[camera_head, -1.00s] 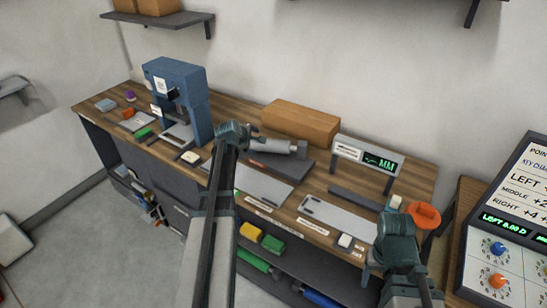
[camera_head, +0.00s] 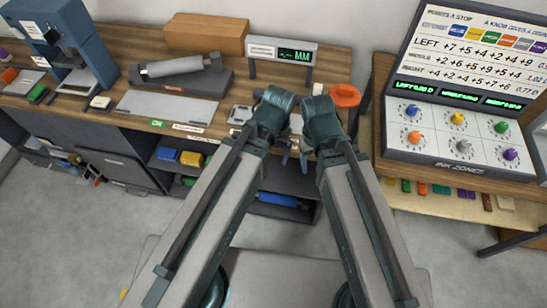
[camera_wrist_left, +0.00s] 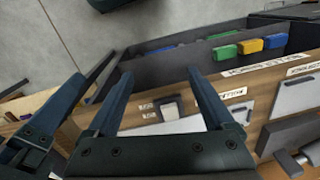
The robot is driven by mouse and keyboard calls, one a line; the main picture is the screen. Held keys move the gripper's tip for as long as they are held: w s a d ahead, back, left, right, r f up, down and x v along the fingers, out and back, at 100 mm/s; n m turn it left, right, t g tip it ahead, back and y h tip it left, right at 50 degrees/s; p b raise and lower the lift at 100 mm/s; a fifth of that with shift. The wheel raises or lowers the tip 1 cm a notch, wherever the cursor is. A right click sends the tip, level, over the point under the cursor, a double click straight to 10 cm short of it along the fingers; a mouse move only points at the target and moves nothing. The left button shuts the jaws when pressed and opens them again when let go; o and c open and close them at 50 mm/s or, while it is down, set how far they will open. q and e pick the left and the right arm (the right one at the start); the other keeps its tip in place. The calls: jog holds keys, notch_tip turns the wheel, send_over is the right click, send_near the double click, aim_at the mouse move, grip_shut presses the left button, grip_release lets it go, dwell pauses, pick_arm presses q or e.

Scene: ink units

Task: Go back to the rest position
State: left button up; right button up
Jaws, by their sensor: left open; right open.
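My left gripper (camera_head: 272,116) is over the front edge of the workbench in the head view, its fingers mostly hidden behind the wrist. In the left wrist view its two fingers (camera_wrist_left: 160,100) stand apart with nothing held between them. My right gripper (camera_head: 322,122) is close beside it on the right, near the bench's right end.
A console with knobs (camera_head: 459,120) stands on a side table at the right. Grey floor (camera_head: 75,220) lies open in front.

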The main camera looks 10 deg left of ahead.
pick_arm(q)
jog(key=shift+s+d+m+y, duration=0.15)
jog(key=shift+s+m, duration=0.15)
jog(key=shift+s, duration=0.25)
jog(key=shift+s+d+m+y, duration=0.15)
jog(key=shift+s+m, duration=0.15)
jog(key=shift+s, duration=0.2)
